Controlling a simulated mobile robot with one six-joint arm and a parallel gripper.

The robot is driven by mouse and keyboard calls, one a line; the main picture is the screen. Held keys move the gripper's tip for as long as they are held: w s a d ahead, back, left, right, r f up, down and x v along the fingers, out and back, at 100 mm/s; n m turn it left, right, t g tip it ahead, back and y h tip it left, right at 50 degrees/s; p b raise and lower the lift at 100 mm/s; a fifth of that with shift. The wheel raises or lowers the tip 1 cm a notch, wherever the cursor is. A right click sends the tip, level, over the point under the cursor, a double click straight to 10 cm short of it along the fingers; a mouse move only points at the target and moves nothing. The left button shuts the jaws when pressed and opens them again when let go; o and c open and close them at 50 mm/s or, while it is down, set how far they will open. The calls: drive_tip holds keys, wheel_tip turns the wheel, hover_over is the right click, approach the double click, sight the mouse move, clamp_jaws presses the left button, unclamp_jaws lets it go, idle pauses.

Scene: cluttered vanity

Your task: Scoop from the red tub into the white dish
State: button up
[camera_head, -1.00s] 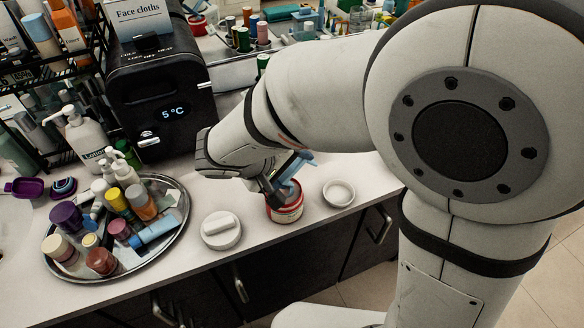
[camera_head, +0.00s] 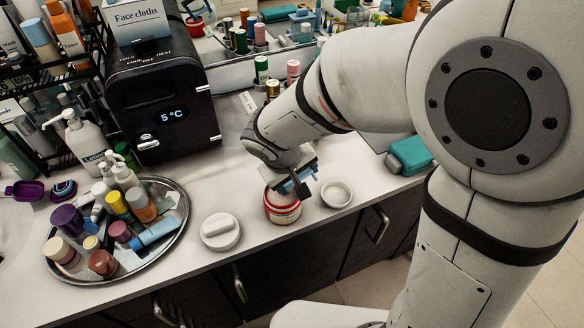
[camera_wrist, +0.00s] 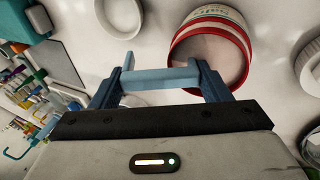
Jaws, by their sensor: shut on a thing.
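The red tub (camera_head: 283,211) stands open on the counter, with a pale label band; the wrist view shows its red rim and pale inside (camera_wrist: 212,58). The small round white dish (camera_head: 337,194) is just right of the tub and appears empty; it also shows at the top of the wrist view (camera_wrist: 121,14). My gripper (camera_head: 296,184) is over the tub's back right rim. Its dark blue fingers (camera_wrist: 160,80) are shut on a light blue scoop (camera_wrist: 158,79), whose visible end reaches near the tub's rim. Whether it carries anything, I cannot tell.
A white lid with a handle (camera_head: 221,231) lies left of the tub. A round metal tray (camera_head: 177,222) of bottles is further left. A black mini fridge (camera_head: 160,95) stands behind. A teal case (camera_head: 411,155) is at right. The counter's front edge is close.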

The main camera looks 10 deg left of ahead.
drive_tip(key=p, duration=0.1)
drive_tip(key=g+y+p, duration=0.1)
drive_tip(key=p, duration=0.1)
drive_tip(key=shift+w+d+y, duration=0.25)
drive_tip(key=shift+d+y, duration=0.05)
drive_tip(key=shift+d, duration=0.1)
drive_tip(key=p, duration=0.3)
drive_tip(key=g+y+p, duration=0.1)
drive_tip(key=p, duration=0.3)
drive_tip(key=shift+w+d+f+g+y, duration=0.2)
drive_tip(key=shift+f+g+y, duration=0.1)
drive_tip(key=shift+f, duration=0.1)
drive_tip(key=shift+w+d+f+p, duration=0.1)
drive_tip(key=shift+f+p, duration=0.25)
drive_tip(key=shift+p, duration=0.15)
drive_tip(key=shift+r, duration=0.1)
drive_tip(key=shift+r+p, duration=1.65)
drive_tip(key=shift+r, duration=0.85)
drive_tip(key=shift+r, duration=0.1)
